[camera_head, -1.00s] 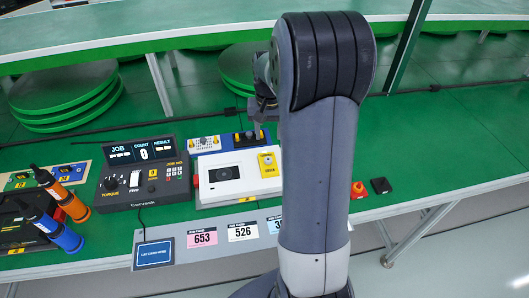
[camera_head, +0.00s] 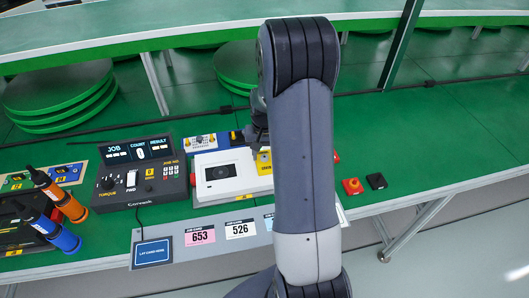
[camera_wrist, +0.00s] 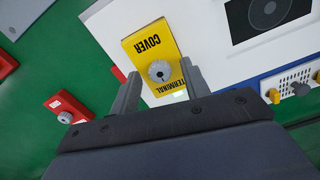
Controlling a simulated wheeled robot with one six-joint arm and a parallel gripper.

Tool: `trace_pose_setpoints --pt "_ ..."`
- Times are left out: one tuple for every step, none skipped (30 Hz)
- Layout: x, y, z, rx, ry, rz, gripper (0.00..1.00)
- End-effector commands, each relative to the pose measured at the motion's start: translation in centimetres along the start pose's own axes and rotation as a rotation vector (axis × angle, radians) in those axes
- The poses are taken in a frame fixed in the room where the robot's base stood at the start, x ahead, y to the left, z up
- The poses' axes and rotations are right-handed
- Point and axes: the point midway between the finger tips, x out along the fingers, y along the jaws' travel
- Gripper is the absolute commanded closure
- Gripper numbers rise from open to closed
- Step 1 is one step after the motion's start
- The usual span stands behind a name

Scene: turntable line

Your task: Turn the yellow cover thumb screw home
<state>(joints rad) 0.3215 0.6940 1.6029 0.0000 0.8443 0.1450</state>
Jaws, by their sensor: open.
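The yellow cover (camera_wrist: 153,46), printed "TERMINAL COVER", sits on the right end of the white unit; its grey thumb screw (camera_wrist: 160,71) shows in the wrist view near the middle of the cover. My gripper (camera_wrist: 160,80) is open, with its two fingers on either side of the screw and apart from it, seen from above. In the head view the cover (camera_head: 264,161) is partly hidden behind my arm, and my gripper (camera_head: 260,143) is over its far edge. The screw is hidden or too small to make out there.
The white unit (camera_head: 215,188) has a dark screen panel. A dark controller (camera_head: 115,190) and blue and orange drivers (camera_head: 65,240) stand to the left. Green bench at right is mostly clear.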

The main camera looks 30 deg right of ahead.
Motion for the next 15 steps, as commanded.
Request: trace_pose_setpoints --pt "-0.01 0.00 0.00 0.000 0.000 0.000 0.58" --pt "-0.02 0.00 0.00 0.000 0.000 0.000 0.61" --pt "-0.02 0.00 0.00 0.000 0.000 0.000 0.64" --pt "-0.02 0.00 0.01 0.000 0.000 0.000 0.66" --pt "-0.03 0.00 0.00 0.000 0.000 0.000 0.69" --pt "-0.03 0.00 0.01 0.000 0.000 0.000 0.72" --pt "-0.03 0.00 0.01 0.000 0.000 0.000 0.75" --pt "-0.03 0.00 0.01 0.000 0.000 0.000 0.77" --pt "-0.03 0.00 0.00 0.000 0.000 0.000 0.80" --pt "-0.04 0.00 0.00 0.000 0.000 0.000 0.83" --pt "-0.04 0.00 0.01 0.000 0.000 0.000 0.85" --pt "-0.04 0.00 0.01 0.000 0.000 0.000 0.89" --pt "-0.04 0.00 0.01 0.000 0.000 0.000 0.91" --pt "-0.04 0.00 0.01 0.000 0.000 0.000 0.93" --pt "-0.04 0.00 0.01 0.000 0.000 0.000 0.97"
